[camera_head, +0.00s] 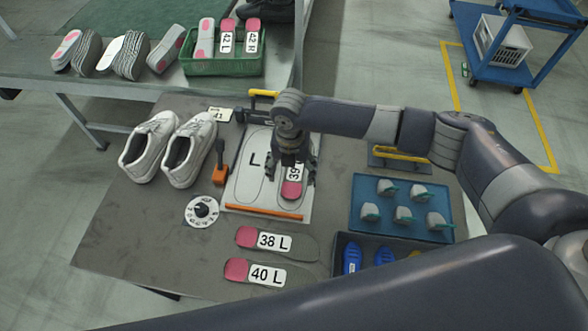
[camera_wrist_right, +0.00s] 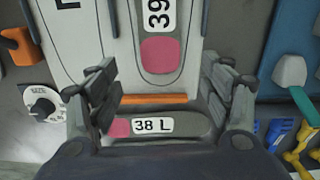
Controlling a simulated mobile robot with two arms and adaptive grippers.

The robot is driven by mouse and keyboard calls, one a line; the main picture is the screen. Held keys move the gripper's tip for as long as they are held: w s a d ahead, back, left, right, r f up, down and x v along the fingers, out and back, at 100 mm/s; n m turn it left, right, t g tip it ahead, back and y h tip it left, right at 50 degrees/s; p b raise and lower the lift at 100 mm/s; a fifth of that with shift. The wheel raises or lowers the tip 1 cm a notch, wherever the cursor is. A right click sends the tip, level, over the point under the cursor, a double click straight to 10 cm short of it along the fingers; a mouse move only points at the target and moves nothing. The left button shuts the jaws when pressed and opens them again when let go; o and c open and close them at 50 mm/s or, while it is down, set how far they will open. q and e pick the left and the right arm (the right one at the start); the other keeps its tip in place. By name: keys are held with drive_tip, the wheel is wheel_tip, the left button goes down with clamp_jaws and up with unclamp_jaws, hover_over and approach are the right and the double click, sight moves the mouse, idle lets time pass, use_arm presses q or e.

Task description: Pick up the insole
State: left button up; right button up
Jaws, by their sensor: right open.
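An insole labelled 39 (camera_head: 291,190), dark with a pink heel, lies on a white board (camera_head: 239,188) marked L in the head view. The insole also shows in the right wrist view (camera_wrist_right: 161,55). My right gripper (camera_head: 291,176) is above this insole and covers part of it and its label. In the right wrist view the gripper's fingers (camera_wrist_right: 165,80) are wide apart with nothing held between them. Two more insoles, 38 L (camera_head: 300,243) and 40 L (camera_head: 296,276), lie on the table nearer to me. My left gripper is not in view.
An orange bar (camera_head: 264,212) runs along the board's near edge. White shoes (camera_head: 150,147) and a round dial (camera_head: 202,211) are left. A blue tray (camera_head: 365,222) with grey pieces and a dark bin with blue items are right. A green crate (camera_head: 205,66) stands behind.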

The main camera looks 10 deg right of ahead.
sight(292, 189)
drive_tip(key=shift+s+a+f, duration=0.1)
drive_tip(key=shift+f, duration=0.85)
wheel_tip(292, 189, down, 4)
drive_tip(key=shift+f+p, duration=0.25)
drive_tip(key=shift+p, duration=0.7)
drive_tip(key=shift+s+f, duration=0.1)
drive_tip(key=shift+f, duration=0.45)
drive_tip(key=shift+c, duration=0.5)
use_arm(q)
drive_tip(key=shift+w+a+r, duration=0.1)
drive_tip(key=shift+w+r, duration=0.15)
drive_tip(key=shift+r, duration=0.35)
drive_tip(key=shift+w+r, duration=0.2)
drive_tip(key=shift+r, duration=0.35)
use_arm(e)
drive_tip(key=c, duration=1)
